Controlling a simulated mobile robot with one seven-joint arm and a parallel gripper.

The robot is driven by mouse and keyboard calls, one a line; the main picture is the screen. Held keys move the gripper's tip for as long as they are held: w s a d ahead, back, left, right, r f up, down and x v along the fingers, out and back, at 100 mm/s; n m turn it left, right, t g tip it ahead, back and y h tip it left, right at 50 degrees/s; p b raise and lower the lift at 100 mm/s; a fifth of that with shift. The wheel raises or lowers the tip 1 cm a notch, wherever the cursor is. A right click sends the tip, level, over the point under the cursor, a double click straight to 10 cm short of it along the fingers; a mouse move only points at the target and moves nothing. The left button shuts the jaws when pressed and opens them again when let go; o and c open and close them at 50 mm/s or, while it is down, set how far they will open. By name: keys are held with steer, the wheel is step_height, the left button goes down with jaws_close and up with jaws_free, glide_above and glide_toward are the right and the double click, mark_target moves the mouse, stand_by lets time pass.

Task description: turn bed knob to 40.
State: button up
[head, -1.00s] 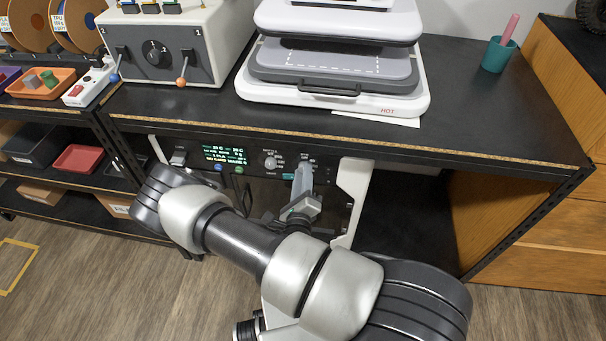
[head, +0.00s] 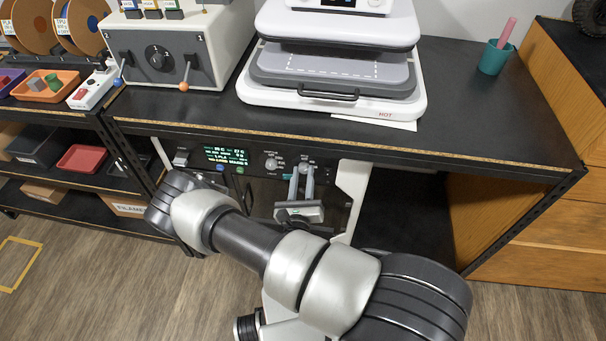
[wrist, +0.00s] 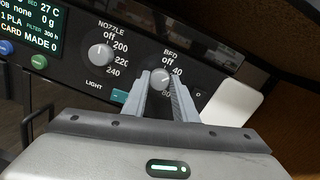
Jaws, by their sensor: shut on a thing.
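The bed knob (wrist: 160,77) is a small round grey knob under the label "BED" on the dark printer panel in the wrist view. Its marks read off, 40 and a partly covered 80. My gripper (wrist: 161,88) has one finger on each side of the knob and is shut on it. A light pointer line on the knob seems to slant up and right, roughly towards 40; its exact setting is hard to tell. In the head view my gripper (head: 303,170) reaches the panel under the bench, and its fingertips largely hide the knob.
The nozzle knob (wrist: 100,55) is close by on the left, with marks off, 200, 220 and 240. A teal light switch (wrist: 120,96) is just left of my fingers. A green-text display (head: 226,155) is further left. The bench top (head: 480,130) overhangs the panel.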

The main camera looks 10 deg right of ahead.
steer(key=shift+f+m, duration=0.1)
steer(key=shift+m, duration=0.3)
steer(key=o, duration=1)
steer(key=shift+o, duration=0.2)
steer(key=v, duration=1.7)
steer(key=shift+s, duration=0.25)
steer(key=shift+a, duration=0.1)
